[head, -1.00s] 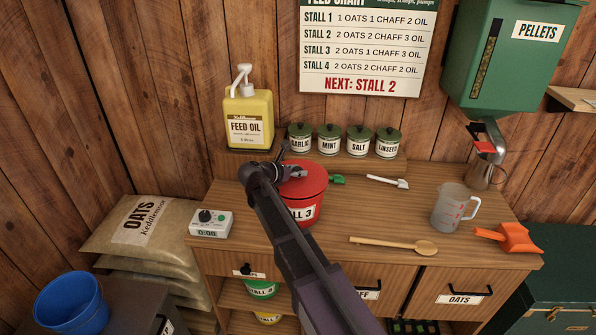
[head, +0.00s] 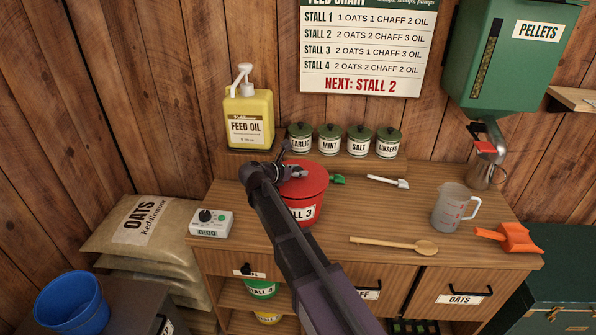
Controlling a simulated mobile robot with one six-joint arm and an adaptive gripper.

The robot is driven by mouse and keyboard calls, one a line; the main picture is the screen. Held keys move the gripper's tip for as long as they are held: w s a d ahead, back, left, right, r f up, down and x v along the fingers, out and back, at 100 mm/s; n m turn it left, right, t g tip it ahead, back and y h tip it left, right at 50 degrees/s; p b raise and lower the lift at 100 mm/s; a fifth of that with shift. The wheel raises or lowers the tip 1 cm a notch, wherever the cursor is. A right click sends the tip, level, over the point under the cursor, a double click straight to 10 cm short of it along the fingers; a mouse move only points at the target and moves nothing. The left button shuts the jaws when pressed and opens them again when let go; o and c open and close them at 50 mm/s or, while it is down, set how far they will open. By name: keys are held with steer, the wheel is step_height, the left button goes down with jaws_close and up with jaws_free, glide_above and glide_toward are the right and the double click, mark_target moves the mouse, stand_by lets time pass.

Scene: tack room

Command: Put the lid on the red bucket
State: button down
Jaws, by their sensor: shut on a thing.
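The red bucket (head: 303,214), with a partly covered white label ending in "LL 3", stands on the wooden counter. A red lid (head: 314,179) lies over its top and appears level. My gripper (head: 292,172) is at the lid's upper left and is shut on it, probably by its middle, though my own arm hides much of the grip. The arm also covers the bucket's left side. Whether the lid sits fully down on the rim cannot be told.
Several lidded jars (head: 330,140) line the back shelf. A wooden spoon (head: 394,245), measuring jug (head: 453,208) and orange scoop (head: 509,238) lie to the right.

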steer(key=shift+f+b, duration=0.6)
steer(key=c, duration=0.6)
jaws_free()
steer(key=shift+o, duration=0.2)
steer(key=shift+s+a+r, duration=0.15)
steer(key=shift+a, duration=0.05)
steer(key=p+v, duration=0.4)
steer(key=v, duration=0.6)
steer(key=shift+s+a, duration=0.2)
steer(key=shift+s, duration=0.1)
stand_by(1.0)
